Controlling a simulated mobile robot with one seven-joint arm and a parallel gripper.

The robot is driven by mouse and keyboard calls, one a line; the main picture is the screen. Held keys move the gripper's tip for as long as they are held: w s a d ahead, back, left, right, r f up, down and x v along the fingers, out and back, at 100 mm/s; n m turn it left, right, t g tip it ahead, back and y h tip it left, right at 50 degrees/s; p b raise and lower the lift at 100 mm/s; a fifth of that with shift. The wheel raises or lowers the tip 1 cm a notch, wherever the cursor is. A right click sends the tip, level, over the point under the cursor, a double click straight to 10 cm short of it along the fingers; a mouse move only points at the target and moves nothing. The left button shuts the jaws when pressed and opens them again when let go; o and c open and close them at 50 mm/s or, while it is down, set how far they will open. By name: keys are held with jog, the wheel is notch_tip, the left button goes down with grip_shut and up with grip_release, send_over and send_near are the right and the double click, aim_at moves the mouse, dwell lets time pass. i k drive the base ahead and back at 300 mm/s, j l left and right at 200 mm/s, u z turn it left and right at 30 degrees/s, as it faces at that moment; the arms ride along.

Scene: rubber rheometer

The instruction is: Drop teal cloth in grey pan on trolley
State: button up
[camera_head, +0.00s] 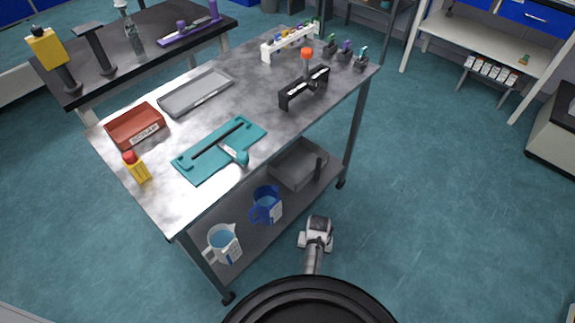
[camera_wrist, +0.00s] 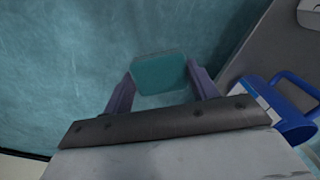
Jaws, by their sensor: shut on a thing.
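In the wrist view my gripper (camera_wrist: 160,88) is shut on the teal cloth (camera_wrist: 159,73), which shows as a small folded teal piece between the two fingers. Teal floor lies beyond it. In the head view my arm's end is low in front of the trolley (camera_head: 105,150); its fingers and the cloth cannot be made out there. A shallow grey pan (camera_head: 195,92) lies on the trolley top near its far left edge and looks empty. A deeper grey bin (camera_head: 290,176) stands on the lower shelf. My gripper is apart from both.
The blue jug (camera_head: 266,205), also in the wrist view (camera_wrist: 285,124), and a white jug (camera_head: 224,246) stand on the lower shelf. A teal tray (camera_head: 197,168), red bin (camera_head: 134,124), yellow bottle (camera_head: 138,171) and black rack (camera_head: 303,90) occupy the top. Floor at right is clear.

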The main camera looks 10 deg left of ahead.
aim_at(303, 170)
jog(key=i+l+u, duration=0.35)
jog(key=l, duration=0.2)
jog(key=i+l, duration=0.5)
jog(key=l, duration=0.25)
